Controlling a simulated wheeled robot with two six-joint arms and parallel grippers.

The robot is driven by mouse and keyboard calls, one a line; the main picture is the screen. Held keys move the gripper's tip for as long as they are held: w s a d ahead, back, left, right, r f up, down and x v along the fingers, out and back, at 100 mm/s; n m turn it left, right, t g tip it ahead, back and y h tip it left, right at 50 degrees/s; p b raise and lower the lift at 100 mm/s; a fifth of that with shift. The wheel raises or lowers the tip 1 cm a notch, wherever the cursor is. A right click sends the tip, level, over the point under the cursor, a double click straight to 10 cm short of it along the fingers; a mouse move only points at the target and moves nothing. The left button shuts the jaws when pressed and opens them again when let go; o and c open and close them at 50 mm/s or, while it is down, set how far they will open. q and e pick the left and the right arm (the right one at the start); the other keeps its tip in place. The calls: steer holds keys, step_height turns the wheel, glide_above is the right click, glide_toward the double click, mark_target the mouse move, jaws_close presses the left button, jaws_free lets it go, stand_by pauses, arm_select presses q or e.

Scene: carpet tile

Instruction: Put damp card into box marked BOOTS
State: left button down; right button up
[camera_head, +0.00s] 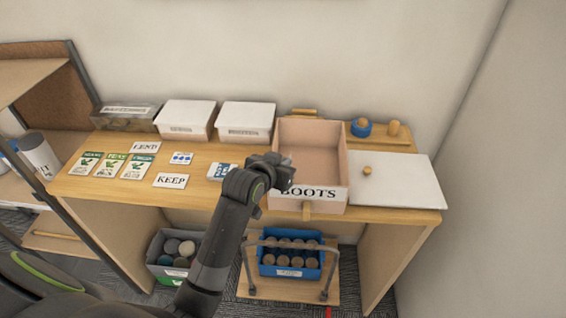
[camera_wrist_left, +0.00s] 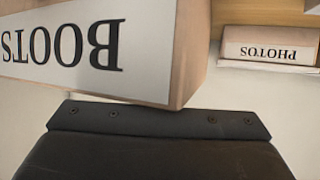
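The box marked BOOTS (camera_head: 312,193) stands open near the desk's front edge, its inside looking empty. Its label shows upside down in the left wrist view (camera_wrist_left: 60,48). My left gripper (camera_head: 284,174) is at the box's left front corner; its fingers are not clear, and I cannot tell whether it holds anything. A small card with blue drop-like marks (camera_head: 181,158) lies left of it on the desk. Another blue-and-white card (camera_head: 220,170) lies just left of my wrist, partly hidden. I cannot read which card is the damp one. My right gripper is not in view.
A white lid with a knob (camera_head: 408,185) lies right of the box. Two white-lidded boxes (camera_head: 185,118) (camera_head: 246,120) and a clear box (camera_head: 125,117) stand behind. KEEP (camera_head: 170,181), LENT (camera_head: 145,147) and green cards (camera_head: 113,165) lie at left. Bins of round items stand below.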

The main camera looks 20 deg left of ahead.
arm_select(q)
steer(key=shift+s+f, duration=0.15)
steer(key=shift+f, duration=0.25)
steer(key=c, duration=2)
jaws_free()
steer(key=shift+s+f, duration=0.1)
steer(key=shift+f, duration=0.05)
steer(key=shift+o, duration=0.2)
steer(key=shift+r, duration=0.6)
steer(key=v, duration=1.2)
steer(key=shift+w+r, duration=0.25)
steer(key=shift+r, duration=0.05)
